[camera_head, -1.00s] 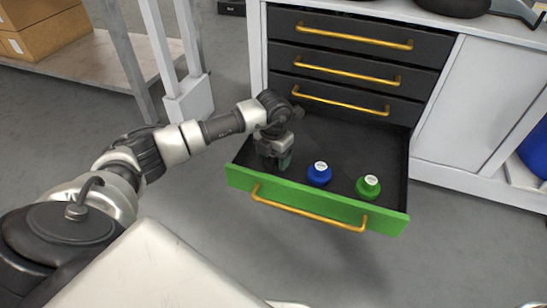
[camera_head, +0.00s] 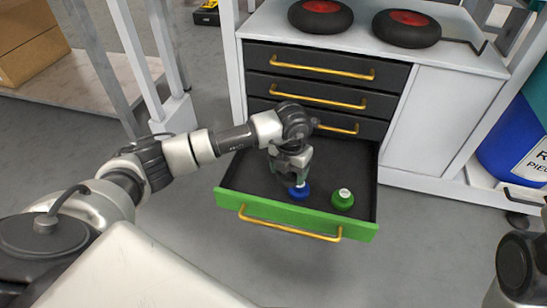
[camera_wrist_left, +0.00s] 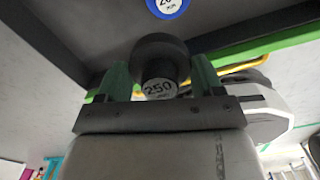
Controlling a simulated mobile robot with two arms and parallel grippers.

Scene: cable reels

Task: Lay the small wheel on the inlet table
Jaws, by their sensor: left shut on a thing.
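My left gripper (camera_head: 290,178) is inside the open green-fronted drawer, close above and behind a blue weight-like piece (camera_head: 299,192). In the left wrist view its green fingertips are shut on a dark round piece (camera_wrist_left: 160,52) labelled "250". In the head view that held piece is hidden by the gripper. Two black wheels with red hubs lie on the cabinet top, a left one (camera_head: 320,15) and a right one (camera_head: 406,28). I cannot tell which is the small wheel. I cannot pick out the inlet table for sure. My right gripper is out of view.
A green weight-like piece (camera_head: 342,199) stands in the drawer (camera_head: 262,207), right of the blue one. Closed drawers with yellow handles sit above it. A blue container (camera_head: 512,140) stands at the right. A shelf with cardboard boxes (camera_head: 28,45) is at the left.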

